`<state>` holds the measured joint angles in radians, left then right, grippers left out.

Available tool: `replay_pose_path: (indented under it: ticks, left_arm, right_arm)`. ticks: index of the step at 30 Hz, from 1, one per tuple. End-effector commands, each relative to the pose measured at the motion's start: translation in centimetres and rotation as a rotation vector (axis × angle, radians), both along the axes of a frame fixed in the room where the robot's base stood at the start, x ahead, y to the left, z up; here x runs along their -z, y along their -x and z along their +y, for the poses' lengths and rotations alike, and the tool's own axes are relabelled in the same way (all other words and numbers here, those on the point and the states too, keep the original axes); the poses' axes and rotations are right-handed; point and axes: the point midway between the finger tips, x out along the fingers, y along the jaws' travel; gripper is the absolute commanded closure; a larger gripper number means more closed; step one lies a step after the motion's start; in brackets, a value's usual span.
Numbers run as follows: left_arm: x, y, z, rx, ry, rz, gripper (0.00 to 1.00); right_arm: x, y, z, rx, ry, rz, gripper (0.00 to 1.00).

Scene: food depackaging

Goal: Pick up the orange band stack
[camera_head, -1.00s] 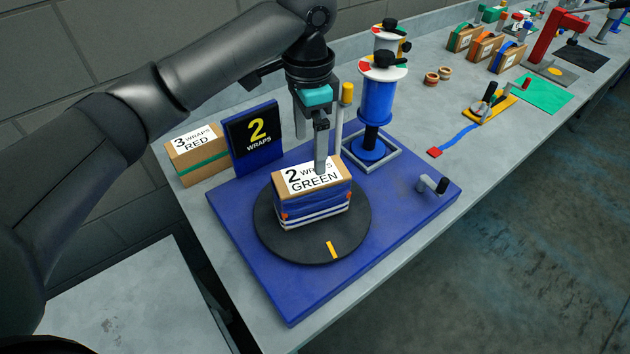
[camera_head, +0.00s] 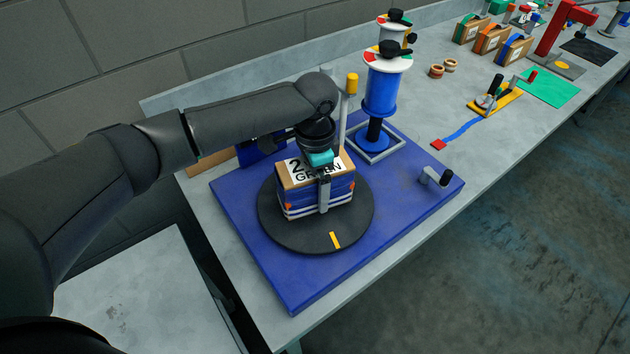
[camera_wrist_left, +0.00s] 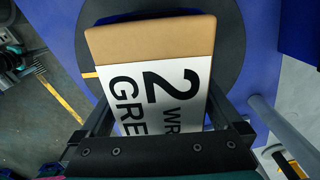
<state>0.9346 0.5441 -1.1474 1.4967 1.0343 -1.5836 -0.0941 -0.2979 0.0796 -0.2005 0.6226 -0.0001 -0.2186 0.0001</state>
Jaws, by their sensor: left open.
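An orange-banded block (camera_head: 490,38), which looks like the orange band stack, stands at the far end of the bench between a green-banded block (camera_head: 471,28) and a blue-banded block (camera_head: 514,48). My left gripper (camera_head: 318,186) is far from it, pointing down over a cardboard box (camera_head: 290,197) labelled "2 WRAPS GREEN". The fingers straddle the box, one showing on its near side; contact cannot be told. The box (camera_wrist_left: 150,40) also shows between the fingers in the left wrist view. Blue film and white bands wrap its sides. My right gripper is not in view.
The box sits on a black turntable (camera_head: 335,240) on a blue base (camera_head: 285,275). A blue film spool (camera_head: 382,92), a yellow-topped post (camera_head: 351,85) and a small crank (camera_head: 433,178) stand nearby. A yellow tool (camera_head: 495,100) and a green mat (camera_head: 550,88) lie farther along.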

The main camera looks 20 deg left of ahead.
Motion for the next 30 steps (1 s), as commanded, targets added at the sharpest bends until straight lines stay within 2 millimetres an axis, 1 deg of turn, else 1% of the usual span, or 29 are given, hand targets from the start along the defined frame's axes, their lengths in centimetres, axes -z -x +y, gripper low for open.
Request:
replay_pose_path:
  ticks: [6,30]
  left_arm:
    - [0.05,-0.01,0.00,0.000,0.000,0.000,0.01]
    - [-0.05,-0.06,-0.01,0.000,0.000,-0.001,0.91]
  right_arm:
    - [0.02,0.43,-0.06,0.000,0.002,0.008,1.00]
    - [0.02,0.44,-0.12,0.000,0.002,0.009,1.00]
